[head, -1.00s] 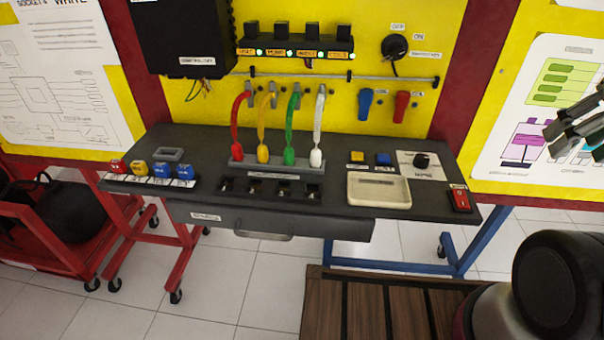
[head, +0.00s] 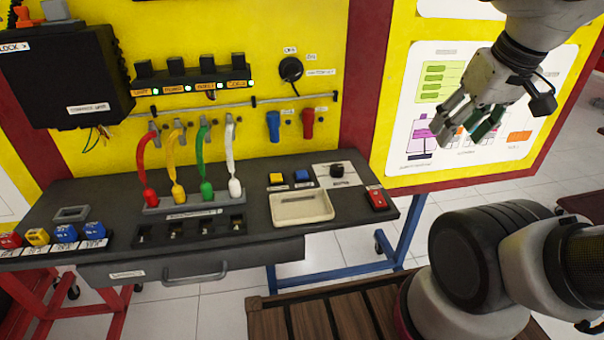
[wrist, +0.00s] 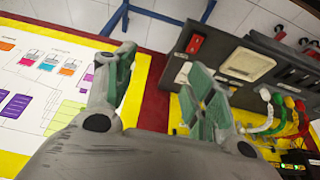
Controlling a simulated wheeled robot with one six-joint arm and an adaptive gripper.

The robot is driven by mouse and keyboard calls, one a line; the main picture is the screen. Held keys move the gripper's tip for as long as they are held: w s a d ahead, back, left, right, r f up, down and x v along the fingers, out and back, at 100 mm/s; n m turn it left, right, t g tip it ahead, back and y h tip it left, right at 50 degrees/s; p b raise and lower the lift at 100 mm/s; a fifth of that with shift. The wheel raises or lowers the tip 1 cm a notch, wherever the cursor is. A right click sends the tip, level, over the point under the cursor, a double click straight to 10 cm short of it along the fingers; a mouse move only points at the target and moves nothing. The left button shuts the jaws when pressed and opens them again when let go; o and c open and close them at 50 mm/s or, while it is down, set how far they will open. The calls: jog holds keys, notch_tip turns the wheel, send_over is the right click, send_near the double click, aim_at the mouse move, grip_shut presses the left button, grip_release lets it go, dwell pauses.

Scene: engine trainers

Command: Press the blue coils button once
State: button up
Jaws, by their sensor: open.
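A small blue button (head: 301,176) sits on the dark bench top, just right of a yellow button (head: 275,179) and behind a cream tray (head: 302,207). Its label is too small to read. In the wrist view I cannot make the blue button out; a finger covers part of that area. My gripper (head: 458,135) is open and empty, raised to the right of the bench in front of the white poster. Its spread fingers also show in the wrist view (wrist: 160,65), apart from the bench.
A panel with a black knob (head: 337,171) and a red switch (head: 377,198) stand right of the buttons. Red, yellow, green and white cables (head: 230,160) rise to the left. Blue (head: 273,126) and red (head: 308,123) handles hang on the yellow board behind.

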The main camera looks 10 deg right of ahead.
grip_shut()
dwell(1.3)
